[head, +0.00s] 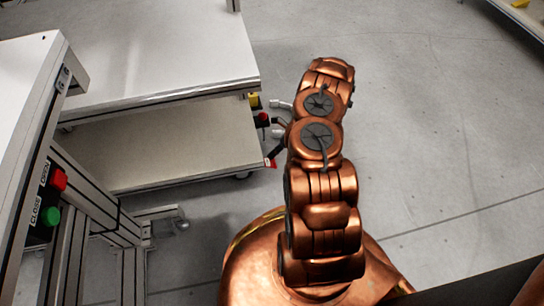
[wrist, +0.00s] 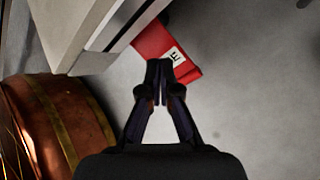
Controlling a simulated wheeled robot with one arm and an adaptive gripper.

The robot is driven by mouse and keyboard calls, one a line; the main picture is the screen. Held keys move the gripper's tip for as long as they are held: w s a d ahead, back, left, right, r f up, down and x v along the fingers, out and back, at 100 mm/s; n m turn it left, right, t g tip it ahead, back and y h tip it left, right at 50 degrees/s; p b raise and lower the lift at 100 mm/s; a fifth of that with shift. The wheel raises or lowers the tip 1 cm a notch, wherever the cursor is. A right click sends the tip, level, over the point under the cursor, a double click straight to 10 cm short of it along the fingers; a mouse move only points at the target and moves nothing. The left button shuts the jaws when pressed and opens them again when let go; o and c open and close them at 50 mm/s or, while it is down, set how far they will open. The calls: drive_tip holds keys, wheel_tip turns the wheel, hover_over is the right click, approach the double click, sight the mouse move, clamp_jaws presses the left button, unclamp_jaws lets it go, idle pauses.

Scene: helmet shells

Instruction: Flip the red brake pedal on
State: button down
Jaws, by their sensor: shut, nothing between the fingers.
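The red brake pedal (wrist: 150,38) is a flat red tab with a white label bearing a black letter. In the wrist view it sticks out from under a pale cart edge. My gripper (wrist: 159,68) is shut and empty, its dark fingertips overlapping the pedal's lower edge in the picture; I cannot tell whether they touch it. In the head view, a small part of the red pedal (head: 271,163) shows at the lower right corner of the cart, beside my gripper (head: 275,153). My arm hides part of that area.
The cart has a white top (head: 150,50) and a lower shelf (head: 170,155). A red knob (head: 263,117) is at its right side. A control box with red (head: 59,179) and green (head: 50,216) buttons is at left. The floor (head: 440,140) is clear at right.

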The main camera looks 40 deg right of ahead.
sight(272, 162)
drive_tip(key=shift+r+p, duration=0.5)
drive_tip(key=shift+r, duration=0.3)
wheel_tip(272, 162, up, 5)
drive_tip(key=p, duration=0.3)
drive_tip(key=shift+a+p, duration=0.15)
drive_tip(key=shift+p, duration=0.25)
